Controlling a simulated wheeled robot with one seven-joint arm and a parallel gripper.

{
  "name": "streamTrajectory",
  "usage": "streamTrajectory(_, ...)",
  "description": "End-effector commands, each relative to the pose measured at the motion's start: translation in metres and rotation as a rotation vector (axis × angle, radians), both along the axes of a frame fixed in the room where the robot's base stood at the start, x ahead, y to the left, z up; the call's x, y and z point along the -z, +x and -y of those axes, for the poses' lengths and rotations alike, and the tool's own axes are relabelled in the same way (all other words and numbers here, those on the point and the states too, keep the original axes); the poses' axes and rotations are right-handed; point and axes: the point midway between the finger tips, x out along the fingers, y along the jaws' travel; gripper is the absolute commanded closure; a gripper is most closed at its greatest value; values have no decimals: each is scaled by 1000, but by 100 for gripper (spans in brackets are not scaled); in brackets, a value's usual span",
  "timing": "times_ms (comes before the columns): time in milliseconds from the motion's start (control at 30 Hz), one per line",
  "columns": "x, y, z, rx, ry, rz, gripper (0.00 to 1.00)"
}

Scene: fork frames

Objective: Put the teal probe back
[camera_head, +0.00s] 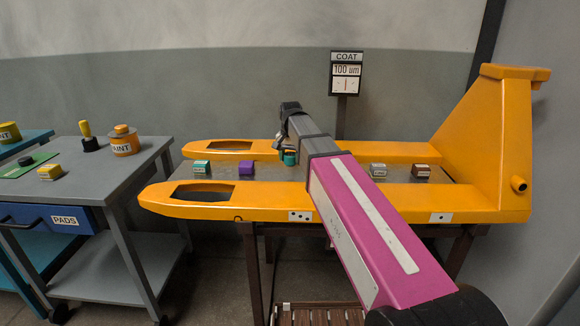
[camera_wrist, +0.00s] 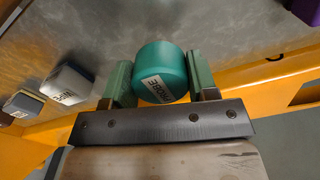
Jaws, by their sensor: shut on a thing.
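The teal probe (camera_wrist: 162,72) is a short rounded cylinder with a white label reading PROBE. In the wrist view it sits between the green pads of my gripper (camera_wrist: 161,82), which is shut on it. In the head view the probe (camera_head: 290,158) shows as a small teal shape beneath the dark end of my arm. It is over the grey plate between the orange fork arms. My arm hides part of it, and I cannot tell whether it touches the plate.
Small labelled blocks stand on the plate: a green-and-white one (camera_head: 201,167), a purple one (camera_head: 247,167), a grey one (camera_head: 378,170) and a dark red one (camera_head: 422,171). The orange fork frame (camera_head: 466,206) surrounds them. A COAT 100 um sign (camera_head: 346,70) stands behind. A grey cart (camera_head: 100,177) is left.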

Motion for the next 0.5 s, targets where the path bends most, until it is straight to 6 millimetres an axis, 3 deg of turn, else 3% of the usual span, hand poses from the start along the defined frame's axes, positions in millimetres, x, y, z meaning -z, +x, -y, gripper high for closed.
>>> streamTrajectory(300,36,-1,0,0,-1,-1,66)
streamTrajectory(500,36,0,0,1,0,-1,66)
